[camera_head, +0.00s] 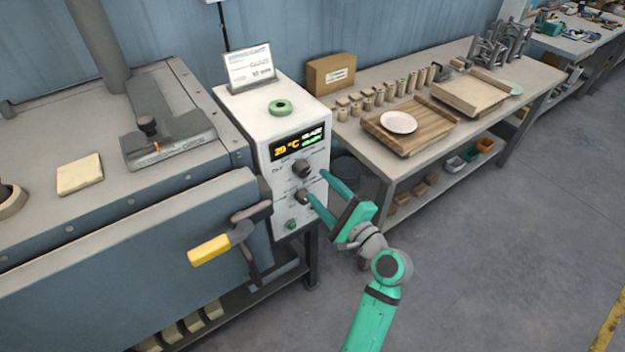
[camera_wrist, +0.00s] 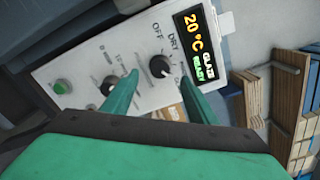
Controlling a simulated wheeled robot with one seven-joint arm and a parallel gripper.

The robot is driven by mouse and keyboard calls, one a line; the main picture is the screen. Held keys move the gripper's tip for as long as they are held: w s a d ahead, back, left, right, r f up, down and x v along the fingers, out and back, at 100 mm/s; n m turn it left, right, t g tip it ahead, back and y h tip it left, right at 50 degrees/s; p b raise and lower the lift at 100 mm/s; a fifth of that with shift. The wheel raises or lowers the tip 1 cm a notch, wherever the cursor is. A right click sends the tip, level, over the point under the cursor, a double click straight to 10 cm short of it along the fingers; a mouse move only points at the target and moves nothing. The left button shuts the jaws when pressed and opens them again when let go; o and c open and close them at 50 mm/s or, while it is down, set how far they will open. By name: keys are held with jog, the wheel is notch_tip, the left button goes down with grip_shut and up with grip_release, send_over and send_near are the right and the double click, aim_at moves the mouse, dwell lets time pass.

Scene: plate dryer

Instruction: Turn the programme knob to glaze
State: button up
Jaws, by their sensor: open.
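The programme knob (camera_head: 302,168) is the black upper knob on the white control box (camera_head: 257,125). In the wrist view the knob (camera_wrist: 159,66) has OFF and DRY printed around it; its third label is partly hidden by a finger. A pale mark on it seems to point to the lower right, towards that label. The display (camera_wrist: 197,62) reads 20 °C, GLAZE and READY. My gripper (camera_head: 314,182) is open in front of the box. In the wrist view its fingertips (camera_wrist: 158,77) lie either side of the programme knob; I cannot tell whether they touch it.
A lower knob (camera_wrist: 108,84) with a minutes scale and a green button (camera_wrist: 61,86) share the panel. A yellow-handled lever (camera_head: 210,250) sticks out left of the box. A table (camera_head: 355,150) with pottery stands behind on the right. The floor at right is clear.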

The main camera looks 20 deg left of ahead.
jog(key=v, duration=0.4)
jog(key=shift+s+d, duration=0.25)
jog(key=s+d+f+n+t+h, duration=0.1)
jog(key=s+d+f+h, duration=0.45)
jog(key=s+f, duration=0.4)
jog(key=s+d+f+n+t+h, duration=0.15)
jog(key=s+d+f+h, duration=0.4)
jog(key=f, duration=0.65)
jog(key=s+r+n+t+h, duration=0.1)
jog(key=s+r+n, duration=0.3)
jog(key=s, duration=0.7)
jog(key=s+r+n+t+h, duration=0.1)
jog(key=s+r+n+h, duration=0.1)
jog(key=s+r+n, duration=0.2)
jog(key=s+n, duration=0.3)
jog(key=s, duration=0.4)
jog(key=shift+s, duration=0.35)
jog(key=shift+s+a, duration=0.15)
jog(key=shift+c, duration=0.3)
